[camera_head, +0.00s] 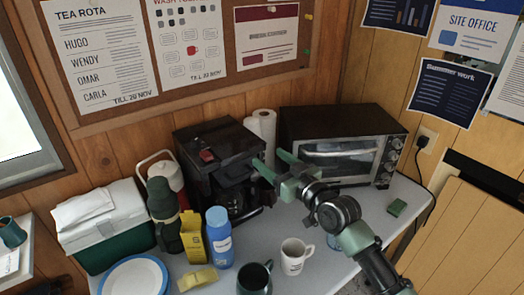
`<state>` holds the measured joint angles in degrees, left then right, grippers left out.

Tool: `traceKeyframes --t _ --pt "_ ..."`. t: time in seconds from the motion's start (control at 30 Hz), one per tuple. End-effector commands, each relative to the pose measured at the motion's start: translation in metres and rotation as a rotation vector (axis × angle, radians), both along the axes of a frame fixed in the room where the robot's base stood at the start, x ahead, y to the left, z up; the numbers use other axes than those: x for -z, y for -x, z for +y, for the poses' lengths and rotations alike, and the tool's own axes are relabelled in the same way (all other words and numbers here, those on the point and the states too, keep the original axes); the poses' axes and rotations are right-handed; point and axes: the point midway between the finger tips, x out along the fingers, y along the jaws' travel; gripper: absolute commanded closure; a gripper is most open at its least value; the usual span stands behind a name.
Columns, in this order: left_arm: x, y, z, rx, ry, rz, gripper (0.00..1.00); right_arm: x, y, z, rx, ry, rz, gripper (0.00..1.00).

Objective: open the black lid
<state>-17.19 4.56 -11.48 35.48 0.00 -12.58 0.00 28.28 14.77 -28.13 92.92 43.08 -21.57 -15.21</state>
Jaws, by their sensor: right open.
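The black coffee maker (196,179) stands on the table against the back wall. Its black lid (222,141) forms the top and looks flat and shut. A small red part (206,155) shows on the top near its front. A dark jug (238,201) sits in the lower front of the machine, partly in shadow. My right gripper (269,159) is open and empty, with its green fingers at the right front edge of the machine, near lid height. I cannot tell whether a finger touches it. My left gripper is out of view.
A paper roll (262,130) and a black oven (340,127) stand behind my right arm. Mugs (293,257) stand in front.

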Motion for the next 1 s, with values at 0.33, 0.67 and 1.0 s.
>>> traceKeyframes --t 0.33,0.67,1.0 --pt "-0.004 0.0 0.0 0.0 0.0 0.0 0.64 0.0 -0.03 0.023 -0.001 0.0 0.0 0.38" --pt "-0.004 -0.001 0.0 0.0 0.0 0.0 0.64 0.0 -0.031 0.023 0.0 0.0 0.0 0.58" --pt "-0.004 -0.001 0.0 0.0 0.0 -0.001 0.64 0.0 -0.031 0.023 0.0 0.001 0.001 1.0"
